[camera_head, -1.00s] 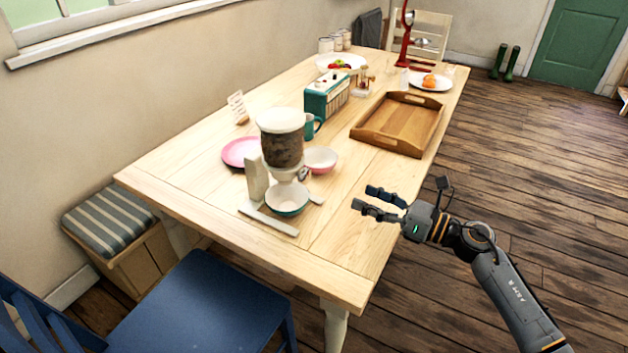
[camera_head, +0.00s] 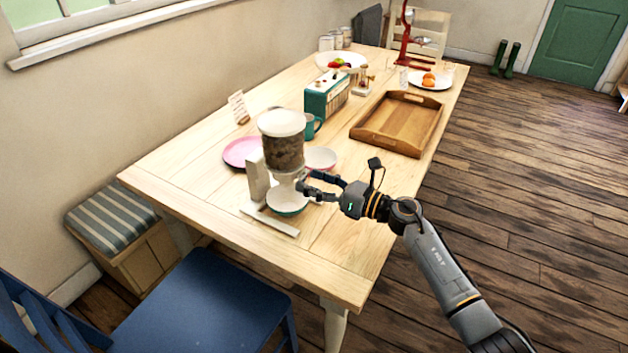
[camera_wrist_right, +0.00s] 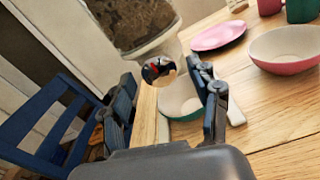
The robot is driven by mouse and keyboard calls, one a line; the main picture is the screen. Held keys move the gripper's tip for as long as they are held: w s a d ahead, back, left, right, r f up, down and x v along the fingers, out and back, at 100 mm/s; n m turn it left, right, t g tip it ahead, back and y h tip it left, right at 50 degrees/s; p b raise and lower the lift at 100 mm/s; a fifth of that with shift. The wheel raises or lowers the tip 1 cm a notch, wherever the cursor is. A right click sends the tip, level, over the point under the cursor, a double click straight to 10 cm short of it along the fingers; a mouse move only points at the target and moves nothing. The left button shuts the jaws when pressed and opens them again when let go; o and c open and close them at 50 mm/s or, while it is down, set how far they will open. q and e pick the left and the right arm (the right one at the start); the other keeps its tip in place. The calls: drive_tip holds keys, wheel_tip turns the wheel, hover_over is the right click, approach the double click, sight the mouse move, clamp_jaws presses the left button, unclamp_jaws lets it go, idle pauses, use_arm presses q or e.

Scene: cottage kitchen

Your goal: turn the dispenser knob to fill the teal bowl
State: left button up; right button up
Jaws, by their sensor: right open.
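The dispenser (camera_head: 283,150) stands on the wooden table, with a white lid, a clear hopper of dark brown contents and a white stand. The teal bowl (camera_head: 287,203) sits under its spout; its white inside looks empty where it shows in the right wrist view (camera_wrist_right: 182,103). The round knob (camera_wrist_right: 158,71) shows in the right wrist view, between and beyond my fingers. My right gripper (camera_head: 305,187) is open at the dispenser's front right, its fingers on either side of the knob in the picture; I cannot tell whether they touch it. My left gripper is not in view.
A pink bowl (camera_head: 320,158) and a pink plate (camera_head: 243,152) are close behind the dispenser. A teal mug, a teal radio (camera_head: 327,94) and a wooden tray (camera_head: 398,123) stand farther back. A blue chair (camera_head: 205,305) is at the near side. The table's front right is clear.

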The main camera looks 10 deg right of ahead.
drive_tip(key=c, duration=1.2)
drive_tip(key=shift+o, duration=0.2)
drive_tip(key=m+p, duration=0.1)
drive_tip(key=m, duration=0.2)
drive_tip(key=shift+r, duration=0.1)
drive_tip(key=shift+m+p, duration=0.3)
drive_tip(key=shift+m, duration=1.1)
drive_tip(key=o, duration=1.2)
drive_tip(key=shift+c, duration=0.2)
